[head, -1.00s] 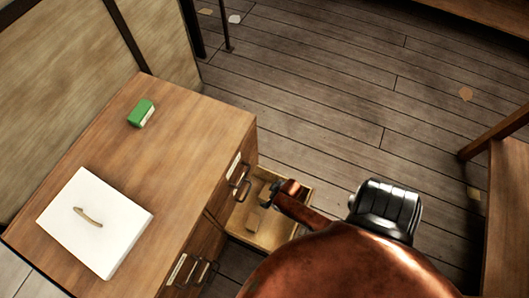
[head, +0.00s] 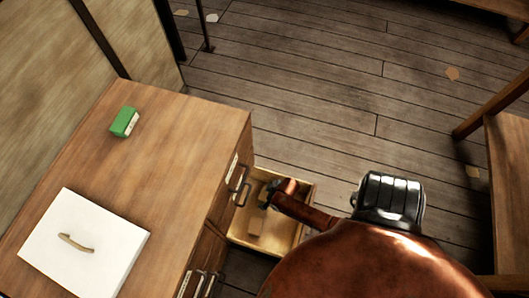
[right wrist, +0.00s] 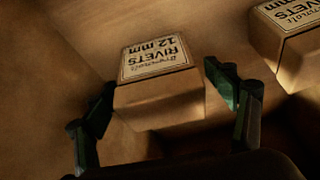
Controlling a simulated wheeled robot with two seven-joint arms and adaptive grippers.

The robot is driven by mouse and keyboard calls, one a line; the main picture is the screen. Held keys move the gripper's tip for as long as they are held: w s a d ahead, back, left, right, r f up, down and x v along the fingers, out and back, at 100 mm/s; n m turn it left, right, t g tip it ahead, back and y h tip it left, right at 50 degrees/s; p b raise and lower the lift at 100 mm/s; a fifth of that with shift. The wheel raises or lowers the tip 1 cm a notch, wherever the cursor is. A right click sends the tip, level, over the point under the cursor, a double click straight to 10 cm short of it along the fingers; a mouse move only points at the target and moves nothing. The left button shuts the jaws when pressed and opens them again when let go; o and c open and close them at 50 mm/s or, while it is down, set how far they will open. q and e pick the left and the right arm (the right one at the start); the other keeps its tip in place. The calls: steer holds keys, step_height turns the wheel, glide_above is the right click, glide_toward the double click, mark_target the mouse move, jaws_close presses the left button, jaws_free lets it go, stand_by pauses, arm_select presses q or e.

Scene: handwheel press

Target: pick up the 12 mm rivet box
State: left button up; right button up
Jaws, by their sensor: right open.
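The 12 mm rivet box (right wrist: 160,95) is a tan carton with a printed label on top, upside down in the right wrist view. It lies in the open drawer (head: 294,240). My right gripper (right wrist: 162,88) is open, with one dark finger on each side of this box and none clearly pressing on it. In the head view my right gripper (head: 269,193) reaches down into the drawer, and my arm hides part of the inside. My left gripper is not in view.
A second rivet box (right wrist: 292,35) lies close by on the right in the right wrist view, its size number cut off. The drawer belongs to a wooden cabinet (head: 180,150) carrying a green box (head: 124,122) and a white panel with a handle (head: 85,250). Drawer walls surround the gripper.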

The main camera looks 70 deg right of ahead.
steer(key=shift+c, duration=0.4)
steer(key=c, duration=1.4)
steer(key=shift+c, duration=0.6)
steer(key=shift+r, duration=0.15)
